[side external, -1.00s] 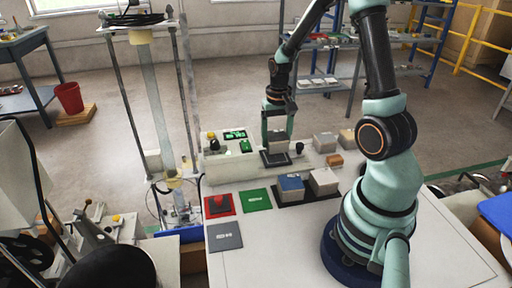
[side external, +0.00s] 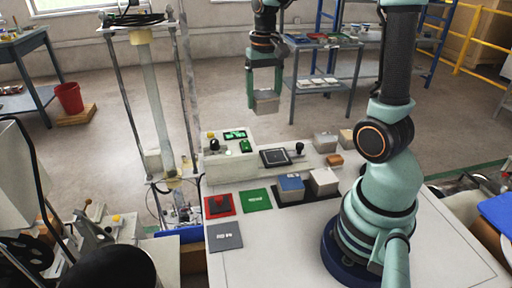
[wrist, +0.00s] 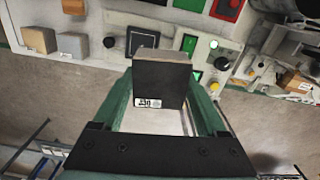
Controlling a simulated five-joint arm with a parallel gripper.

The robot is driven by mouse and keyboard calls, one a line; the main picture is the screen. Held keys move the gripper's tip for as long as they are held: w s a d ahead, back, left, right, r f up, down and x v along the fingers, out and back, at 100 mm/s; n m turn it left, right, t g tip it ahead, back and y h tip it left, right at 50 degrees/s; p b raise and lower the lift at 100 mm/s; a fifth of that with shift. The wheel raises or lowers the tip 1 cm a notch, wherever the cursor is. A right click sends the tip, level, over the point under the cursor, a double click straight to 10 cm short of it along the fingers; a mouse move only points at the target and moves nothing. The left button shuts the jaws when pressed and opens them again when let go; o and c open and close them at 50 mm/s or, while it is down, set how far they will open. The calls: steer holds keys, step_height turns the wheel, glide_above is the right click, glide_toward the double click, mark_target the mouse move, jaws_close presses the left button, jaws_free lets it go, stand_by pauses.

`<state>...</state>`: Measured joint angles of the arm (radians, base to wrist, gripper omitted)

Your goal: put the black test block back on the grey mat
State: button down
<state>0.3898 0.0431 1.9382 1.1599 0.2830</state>
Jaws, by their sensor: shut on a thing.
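My gripper (side external: 264,92) is shut on the black test block (side external: 266,104) and holds it in the air above and behind the test machine. In the wrist view the block (wrist: 160,84) shows a black face with a white label and a greyish upper side. It sits between the two green fingers. In the side view its face looks grey. The grey mat (side external: 226,237), with white marking, lies bare at the front left of the white table, well apart from the gripper.
The machine's black plate (side external: 275,158) is empty, with a black knob (side external: 299,147) beside it. A red mat (side external: 230,211) holds a dark red block. The green mat (side external: 256,201) is bare. A blue-topped block (side external: 290,186) and a pale block (side external: 324,182) stand to its right.

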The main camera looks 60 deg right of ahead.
steer(key=a+f+n, duration=0.2)
steer(key=a+f, duration=0.1)
steer(key=a, duration=0.4)
steer(key=a+f+n, duration=0.2)
steer(key=a+f, duration=0.2)
steer(key=a, duration=0.3)
steer(key=n, duration=0.4)
glide_toward(224, 236)
steer(key=shift+f, duration=2.75)
steer(key=shift+f, duration=0.25)
jaws_free()
steer(key=shift+r, duration=3)
